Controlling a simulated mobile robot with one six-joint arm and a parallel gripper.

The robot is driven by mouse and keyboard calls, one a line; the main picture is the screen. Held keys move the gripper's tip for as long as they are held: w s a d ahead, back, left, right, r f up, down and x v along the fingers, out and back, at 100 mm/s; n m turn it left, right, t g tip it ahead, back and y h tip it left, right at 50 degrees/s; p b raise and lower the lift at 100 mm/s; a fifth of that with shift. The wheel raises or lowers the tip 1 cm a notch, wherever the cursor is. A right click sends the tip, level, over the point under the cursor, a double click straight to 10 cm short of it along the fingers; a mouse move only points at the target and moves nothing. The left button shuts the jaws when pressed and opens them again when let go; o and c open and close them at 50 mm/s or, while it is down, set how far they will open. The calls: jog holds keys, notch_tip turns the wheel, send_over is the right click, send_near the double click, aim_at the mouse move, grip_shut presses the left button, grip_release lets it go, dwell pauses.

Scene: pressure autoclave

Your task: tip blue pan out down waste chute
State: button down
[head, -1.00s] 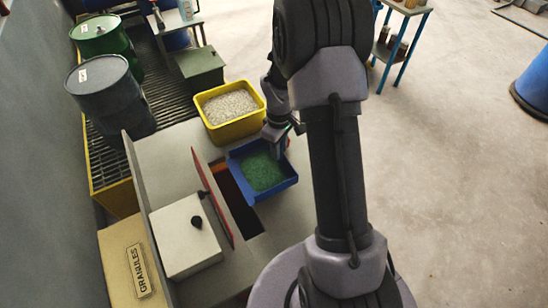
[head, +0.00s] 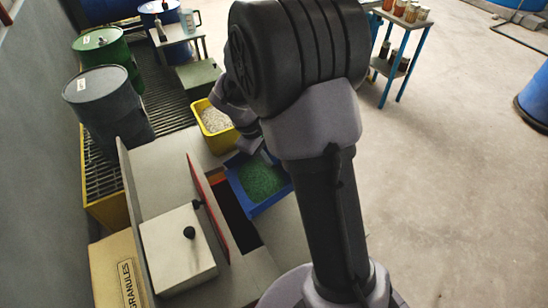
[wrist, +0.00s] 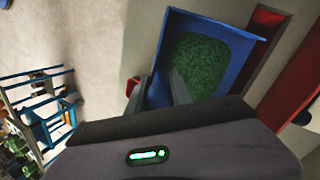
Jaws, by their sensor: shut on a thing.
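The blue pan (head: 281,200) holds green granules (head: 260,179) and sits beside the dark chute opening (head: 238,222), partly over its edge in the head view. The chute's red flap (head: 207,200) stands raised along the opening's left side. In the wrist view my gripper (wrist: 165,88) is shut on the near wall of the blue pan (wrist: 158,60). The granules also show in the wrist view (wrist: 200,65) and lie inside the pan. In the head view my arm hides the gripper's fingertips.
A yellow bin (head: 225,140) of pale granules stands behind the pan. Drums (head: 108,105) stand at the far left. A blue-legged cart (head: 400,60) stands at the back right, with open floor in front.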

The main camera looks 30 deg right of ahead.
jog(key=shift+a+r+h+b, duration=0.25)
jog(key=shift+a+h+b, duration=0.15)
jog(key=shift+a, duration=0.1)
jog(key=shift+a+r+h+b, duration=0.2)
jog(key=shift+a+h+b, duration=0.1)
jog(key=shift+a+h, duration=0.15)
jog(key=a+r+h+p, duration=0.1)
jog(key=a+h, duration=0.4)
jog(key=a, duration=0.1)
jog(key=shift+a+r, duration=0.2)
jog(key=shift+a, duration=0.2)
jog(key=shift+p, duration=0.3)
